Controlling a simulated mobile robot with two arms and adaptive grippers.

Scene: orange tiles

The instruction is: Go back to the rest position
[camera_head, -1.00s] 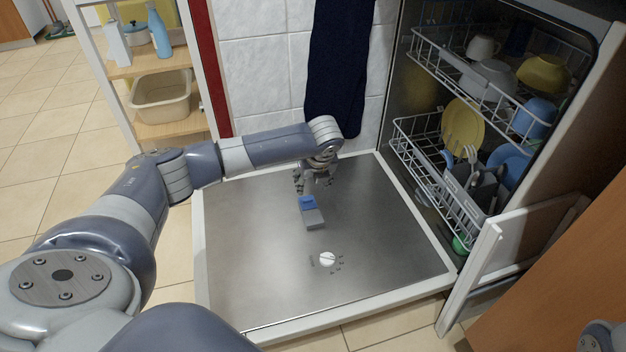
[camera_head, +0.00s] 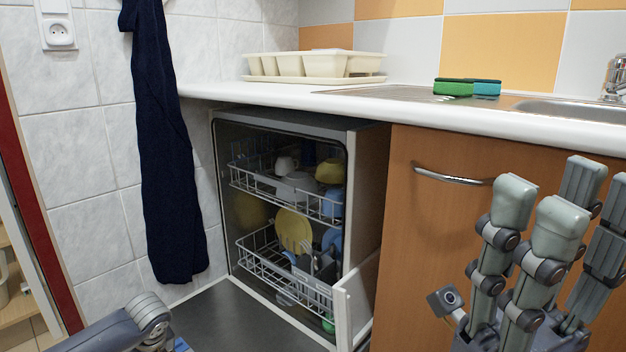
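My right gripper (camera_head: 562,208) stands large at the right, fingers pointing up and apart, with nothing between them. It is in front of the wooden cabinet and the counter edge. My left arm (camera_head: 150,318) enters at the bottom left, over the open dishwasher door (camera_head: 225,325). Its gripper is below the frame edge. A small blue part (camera_head: 181,345) shows at the bottom edge beside the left arm.
The dishwasher racks (camera_head: 265,265) hold dishes. A white panel (camera_head: 350,305) sticks out at right of the opening. Above runs the white counter (camera_head: 400,108) with a dish rack (camera_head: 315,66), sponges (camera_head: 467,88) and a sink. A dark towel (camera_head: 168,150) hangs on the tiled wall.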

